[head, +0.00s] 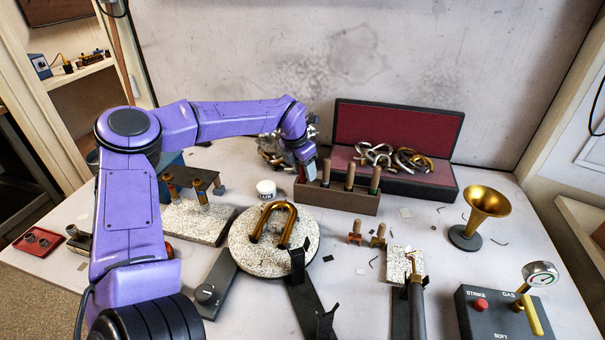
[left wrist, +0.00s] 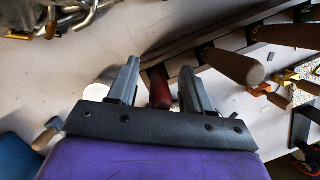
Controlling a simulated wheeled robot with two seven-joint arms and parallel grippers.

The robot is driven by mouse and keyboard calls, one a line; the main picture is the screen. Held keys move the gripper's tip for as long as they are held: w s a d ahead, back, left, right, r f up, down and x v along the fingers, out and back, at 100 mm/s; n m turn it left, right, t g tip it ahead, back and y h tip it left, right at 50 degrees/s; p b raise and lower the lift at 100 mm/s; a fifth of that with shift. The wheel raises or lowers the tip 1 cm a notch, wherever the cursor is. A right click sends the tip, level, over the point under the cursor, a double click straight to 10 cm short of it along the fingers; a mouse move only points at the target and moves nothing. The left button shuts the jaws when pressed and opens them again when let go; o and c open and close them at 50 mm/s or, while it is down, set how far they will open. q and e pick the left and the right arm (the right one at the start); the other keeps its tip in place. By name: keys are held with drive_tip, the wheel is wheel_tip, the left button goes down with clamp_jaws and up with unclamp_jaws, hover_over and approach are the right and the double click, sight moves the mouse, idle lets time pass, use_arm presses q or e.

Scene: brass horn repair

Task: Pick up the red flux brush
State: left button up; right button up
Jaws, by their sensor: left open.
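The red flux brush shows in the left wrist view as a dark red handle (left wrist: 161,92) standing at the end of a brown wooden rack (left wrist: 178,47). My left gripper (left wrist: 160,68) is open, with one finger on each side of the red handle. Gaps show between the handle and the fingers, the right finger being nearer. In the head view my left gripper (head: 308,174) is at the left end of the rack (head: 338,200), and it hides most of the red handle there. My right gripper is not in view.
Other wooden handles (head: 350,175) stand in the rack to the right. A red-lined case (head: 395,125) with metal parts is behind it. A white jar (head: 266,189) stands just left, and a round speckled turntable (head: 240,243) with a brass tube (head: 289,226) is in front.

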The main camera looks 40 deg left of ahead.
use_arm(q)
clamp_jaws()
drive_tip(key=shift+r, duration=0.1)
